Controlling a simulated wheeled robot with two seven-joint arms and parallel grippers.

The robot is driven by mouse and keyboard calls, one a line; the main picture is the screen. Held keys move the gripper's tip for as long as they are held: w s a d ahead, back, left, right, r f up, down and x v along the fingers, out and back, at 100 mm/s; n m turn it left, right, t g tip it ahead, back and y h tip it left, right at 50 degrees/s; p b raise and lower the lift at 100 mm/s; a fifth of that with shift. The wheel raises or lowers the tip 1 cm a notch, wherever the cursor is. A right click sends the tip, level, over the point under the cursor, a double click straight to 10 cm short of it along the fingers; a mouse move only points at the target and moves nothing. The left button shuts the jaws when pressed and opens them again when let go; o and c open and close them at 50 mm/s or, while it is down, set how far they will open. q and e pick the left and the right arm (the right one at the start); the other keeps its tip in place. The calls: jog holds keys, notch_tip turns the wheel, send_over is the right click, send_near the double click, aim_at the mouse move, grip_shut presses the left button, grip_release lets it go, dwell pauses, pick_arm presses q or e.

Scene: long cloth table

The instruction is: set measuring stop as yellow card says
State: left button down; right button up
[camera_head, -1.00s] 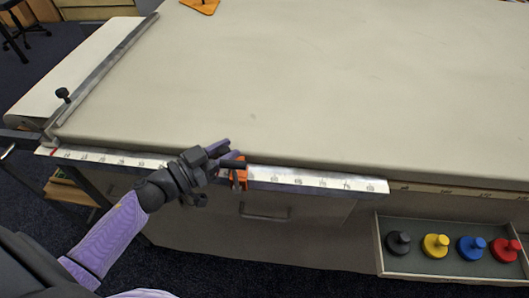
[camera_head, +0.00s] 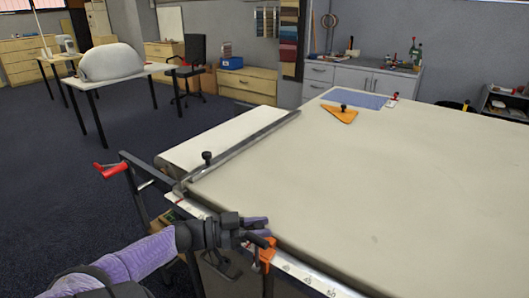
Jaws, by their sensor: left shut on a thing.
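The orange measuring stop (camera_head: 267,257) sits on the white ruler strip (camera_head: 312,281) along the table's front edge. My left gripper (camera_head: 262,230) is shut on the stop, reaching in from the left and hiding part of it and of the ruler. The ruler's marks are too small to read here. No yellow card can be made out in this view. My right gripper is not in view.
The cloth table (camera_head: 380,190) is mostly clear. A metal bar with a black knob (camera_head: 207,156) crosses its left end, near a red crank handle (camera_head: 110,170). An orange triangle (camera_head: 340,115) and blue mat (camera_head: 357,98) lie at the far end.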

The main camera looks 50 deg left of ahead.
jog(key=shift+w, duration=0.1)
pick_arm(q)
jog(key=shift+c, duration=2)
grip_release()
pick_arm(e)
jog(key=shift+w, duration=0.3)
pick_arm(q)
jog(key=p+v, duration=0.1)
jog(key=v, duration=0.9)
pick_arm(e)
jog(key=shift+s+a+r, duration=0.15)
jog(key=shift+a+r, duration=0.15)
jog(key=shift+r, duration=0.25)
